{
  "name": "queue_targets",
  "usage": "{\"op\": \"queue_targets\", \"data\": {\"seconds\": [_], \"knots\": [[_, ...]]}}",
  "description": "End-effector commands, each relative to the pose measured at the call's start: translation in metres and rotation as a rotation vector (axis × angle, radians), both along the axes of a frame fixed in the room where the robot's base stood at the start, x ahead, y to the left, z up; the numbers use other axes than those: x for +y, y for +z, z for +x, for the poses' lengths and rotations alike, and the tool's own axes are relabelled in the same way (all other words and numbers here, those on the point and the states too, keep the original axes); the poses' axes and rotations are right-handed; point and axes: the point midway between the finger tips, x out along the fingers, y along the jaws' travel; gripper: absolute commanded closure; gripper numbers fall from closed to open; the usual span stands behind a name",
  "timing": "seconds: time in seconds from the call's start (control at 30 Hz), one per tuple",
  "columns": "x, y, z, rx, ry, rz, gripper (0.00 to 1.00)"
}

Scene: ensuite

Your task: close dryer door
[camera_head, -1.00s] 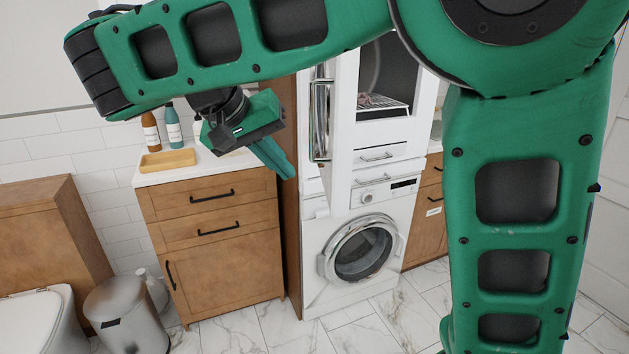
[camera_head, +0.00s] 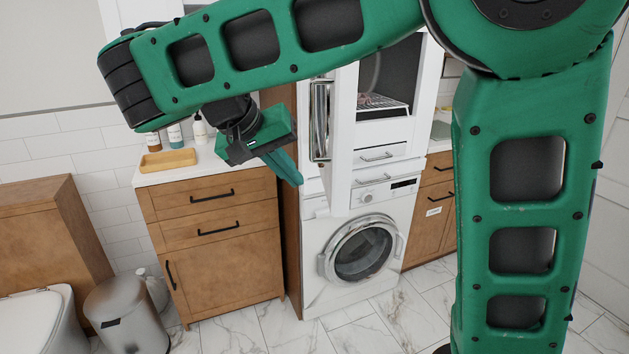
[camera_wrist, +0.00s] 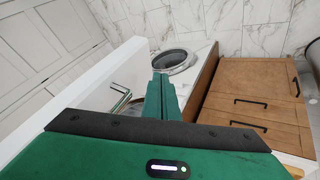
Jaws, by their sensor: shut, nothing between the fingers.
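The dryer (camera_head: 385,85) is the white upper unit of the stack, with a dark cavity and a wire rack showing. Its white door (camera_head: 342,130) stands open, swung out toward me and seen nearly edge-on. The metal handle (camera_head: 320,120) is on the door's left face. My gripper (camera_head: 296,182) is shut and empty, just left of the door on the handle side, pointing down and right. In the wrist view the fingers (camera_wrist: 160,78) lie right of the door (camera_wrist: 128,65) and handle (camera_wrist: 119,100). I see no clear contact with the door.
A washing machine (camera_head: 355,255) stands below the dryer, its round door shut. A wooden cabinet (camera_head: 215,250) with bottles and a tray (camera_head: 168,160) on top is left. A bin (camera_head: 127,315) and toilet (camera_head: 35,320) are farther left. Marble floor in front is clear.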

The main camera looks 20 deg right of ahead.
Motion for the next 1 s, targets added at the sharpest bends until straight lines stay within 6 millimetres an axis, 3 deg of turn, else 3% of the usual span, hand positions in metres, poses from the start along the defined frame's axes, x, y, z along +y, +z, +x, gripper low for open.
{"op": "queue_targets", "data": {"seconds": [0.17, 0.43, 1.0], "knots": [[-0.017, -0.022, 0.005, 0.001, -0.001, -0.001, 1.0], [-0.048, -0.02, -0.004, -0.002, 0.0, 0.001, 1.0], [-0.054, -0.02, -0.007, 0.0, 0.007, 0.0, 1.0]]}}
